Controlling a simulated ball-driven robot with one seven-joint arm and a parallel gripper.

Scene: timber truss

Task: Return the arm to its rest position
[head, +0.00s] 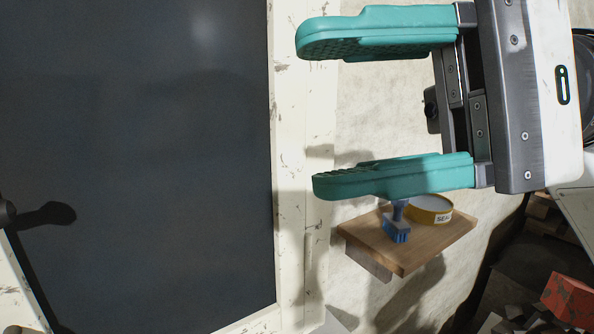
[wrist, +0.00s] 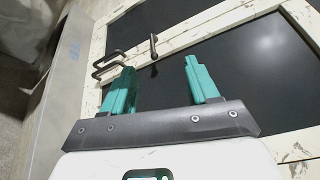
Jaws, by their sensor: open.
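My gripper (head: 316,112) is at the upper right of the head view, with its two teal fingers spread wide apart and nothing between them. It points left, toward a dark panel in a worn cream frame. In the wrist view my gripper (wrist: 158,75) also shows open and empty, with the dark panels and cream frame beyond the fingertips. The rest of my arm is mostly out of view, so its pose is hard to tell.
The framed dark panel (head: 140,150) fills the left. A dark handle (wrist: 108,64) shows on the frame.

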